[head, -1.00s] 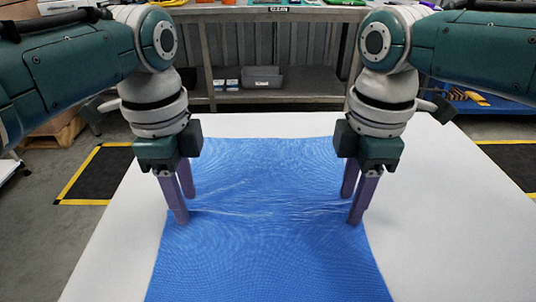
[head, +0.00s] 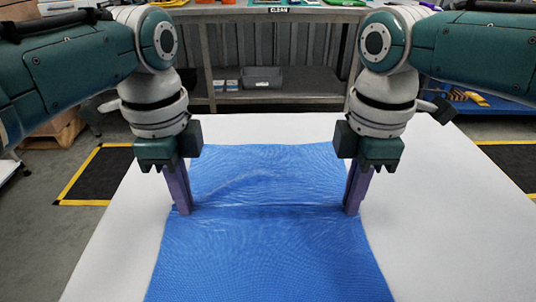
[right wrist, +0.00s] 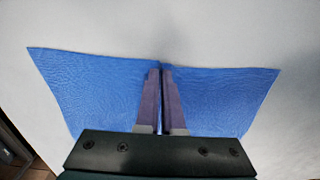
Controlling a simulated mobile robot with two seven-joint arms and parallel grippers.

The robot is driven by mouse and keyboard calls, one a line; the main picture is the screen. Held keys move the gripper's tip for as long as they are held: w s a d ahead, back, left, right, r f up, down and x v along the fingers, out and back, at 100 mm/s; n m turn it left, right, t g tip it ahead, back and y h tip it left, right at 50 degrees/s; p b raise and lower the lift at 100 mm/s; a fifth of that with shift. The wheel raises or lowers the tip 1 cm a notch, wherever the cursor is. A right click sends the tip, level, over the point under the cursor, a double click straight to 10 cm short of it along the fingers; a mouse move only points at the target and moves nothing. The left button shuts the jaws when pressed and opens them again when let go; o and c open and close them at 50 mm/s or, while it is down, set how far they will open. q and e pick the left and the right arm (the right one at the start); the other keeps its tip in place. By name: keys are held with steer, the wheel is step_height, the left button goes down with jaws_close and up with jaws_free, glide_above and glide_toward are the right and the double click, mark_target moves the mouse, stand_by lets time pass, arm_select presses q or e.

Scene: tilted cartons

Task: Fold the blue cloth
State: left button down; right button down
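The blue cloth (head: 265,255) lies spread on the white table, with a raised crease running across it between my two grippers. My left gripper (head: 184,211) points down at the cloth's left edge, its purple fingers closed together on the cloth. My right gripper (head: 351,211) does the same at the right edge. In the right wrist view the right gripper's fingers (right wrist: 161,68) are pressed together, with blue cloth (right wrist: 95,90) on both sides. The small pinched bits of cloth are hidden by the fingertips.
The white table (head: 450,220) is bare on both sides of the cloth. Behind it stands a metal workbench (head: 280,97) with a grey bin (head: 262,78) on its lower shelf. Black floor mats with yellow borders lie left (head: 100,175) and right.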

arm_select(q)
steer(key=shift+s, duration=0.1)
stand_by(0.5)
